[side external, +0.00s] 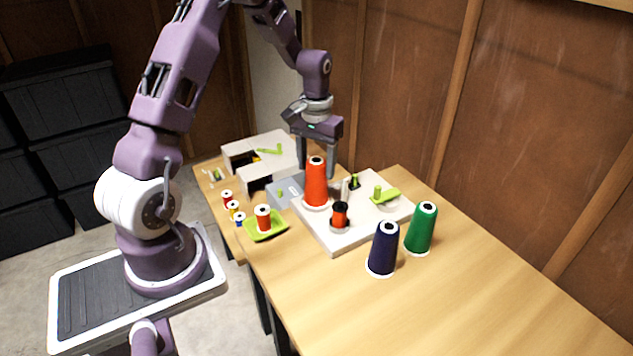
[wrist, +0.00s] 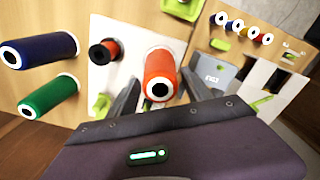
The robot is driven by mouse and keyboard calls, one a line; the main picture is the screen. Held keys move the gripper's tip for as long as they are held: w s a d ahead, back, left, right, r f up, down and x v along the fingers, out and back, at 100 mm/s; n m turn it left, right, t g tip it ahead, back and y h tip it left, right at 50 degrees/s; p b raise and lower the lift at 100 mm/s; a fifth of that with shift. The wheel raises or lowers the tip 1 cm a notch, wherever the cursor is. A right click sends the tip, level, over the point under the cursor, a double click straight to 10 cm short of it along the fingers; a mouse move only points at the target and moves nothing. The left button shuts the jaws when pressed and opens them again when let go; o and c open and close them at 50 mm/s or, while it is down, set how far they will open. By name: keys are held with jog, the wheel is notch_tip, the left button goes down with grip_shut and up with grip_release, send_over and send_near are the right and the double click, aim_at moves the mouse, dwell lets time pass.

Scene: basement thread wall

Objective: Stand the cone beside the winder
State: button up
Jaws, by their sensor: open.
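An orange-red cone (side external: 316,185) stands upright on the left part of the white winder board (side external: 335,240). A navy cone (side external: 383,250) and a green cone (side external: 421,230) stand upright on the table to the right of the board. The winder board carries a small black-and-red bobbin (side external: 340,215) and a green lever (side external: 385,196). My gripper (side external: 317,168) points down at the orange-red cone and is open. In the wrist view the orange-red cone (wrist: 160,75) shows between the fingers; contact cannot be told.
Several small spools (side external: 233,207) line the table's left edge. A white machine (side external: 280,150) stands behind. The front right of the table is clear.

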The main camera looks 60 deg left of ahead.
jog(key=shift+c, duration=0.5)
jog(key=c, duration=0.8)
jog(key=shift+r, duration=2.55)
notch_tip(320, 180, up, 5)
jog(key=s+d+m, duration=0.3)
jog(key=s+d, duration=0.1)
jog(key=d, duration=0.7)
jog(key=s+d+m, duration=0.3)
jog(key=s+d, duration=0.1)
jog(key=d, duration=0.8)
notch_tip(320, 180, down, 10)
jog(key=shift+r, duration=0.1)
